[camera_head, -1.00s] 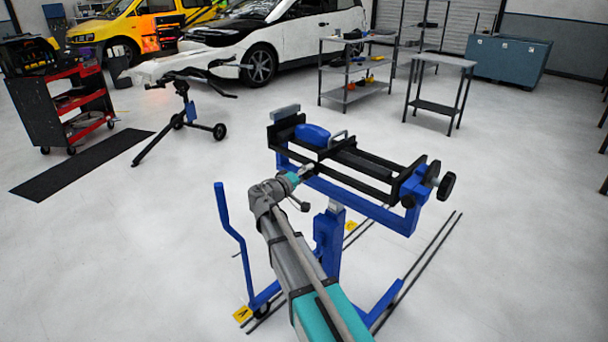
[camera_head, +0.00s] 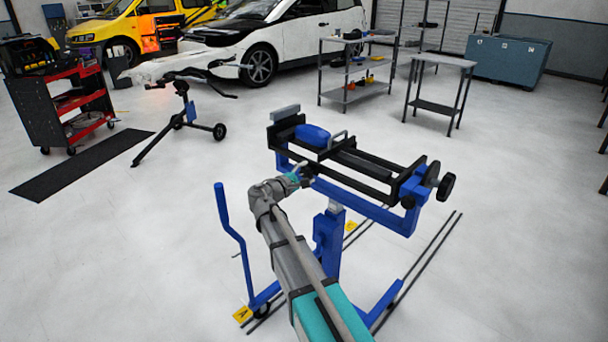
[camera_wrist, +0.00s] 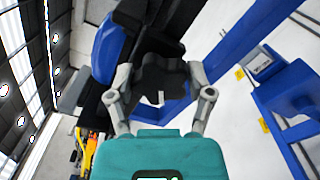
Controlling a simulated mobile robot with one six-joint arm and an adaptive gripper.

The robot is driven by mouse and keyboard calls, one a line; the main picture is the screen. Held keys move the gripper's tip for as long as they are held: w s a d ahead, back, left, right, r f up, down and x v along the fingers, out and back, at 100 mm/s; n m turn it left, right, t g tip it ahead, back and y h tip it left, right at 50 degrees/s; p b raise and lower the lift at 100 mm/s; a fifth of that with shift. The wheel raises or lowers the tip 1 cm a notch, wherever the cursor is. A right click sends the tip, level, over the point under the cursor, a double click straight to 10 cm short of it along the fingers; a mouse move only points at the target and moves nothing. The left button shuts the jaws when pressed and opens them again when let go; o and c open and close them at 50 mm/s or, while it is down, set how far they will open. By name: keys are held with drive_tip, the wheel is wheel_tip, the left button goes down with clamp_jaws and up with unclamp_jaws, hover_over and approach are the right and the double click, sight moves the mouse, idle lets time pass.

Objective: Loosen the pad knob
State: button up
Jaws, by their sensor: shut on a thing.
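A black lobed knob (camera_wrist: 160,80) sits between the fingers of my gripper (camera_wrist: 158,88) in the wrist view, under the black frame of the blue stand. My gripper is shut on this knob, with one finger against each side. In the head view my gripper (camera_head: 303,172) is at the near side of the black frame (camera_head: 345,171), and the knob is hidden there. A blue pad (camera_head: 312,134) sits in the frame; its side also shows in the wrist view (camera_wrist: 110,45).
The blue wheeled stand (camera_head: 328,240) carries the frame. Black knobs (camera_head: 446,187) are at its right end. A tripod stand (camera_head: 183,115), a red tool cart (camera_head: 75,105) and a small table (camera_head: 442,64) stand farther back. The floor around is mostly clear.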

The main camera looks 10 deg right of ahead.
drive_tip(key=n, duration=0.5)
drive_tip(key=shift+w+r+n, duration=0.1)
drive_tip(key=shift+n, duration=0.2)
drive_tip(key=n, duration=0.5)
drive_tip(key=shift+n, duration=0.4)
drive_tip(key=o, duration=1.1)
drive_tip(key=shift+a, duration=0.2)
drive_tip(key=v, duration=1.1)
drive_tip(key=shift+s+a, duration=0.2)
drive_tip(key=shift+s, duration=0.1)
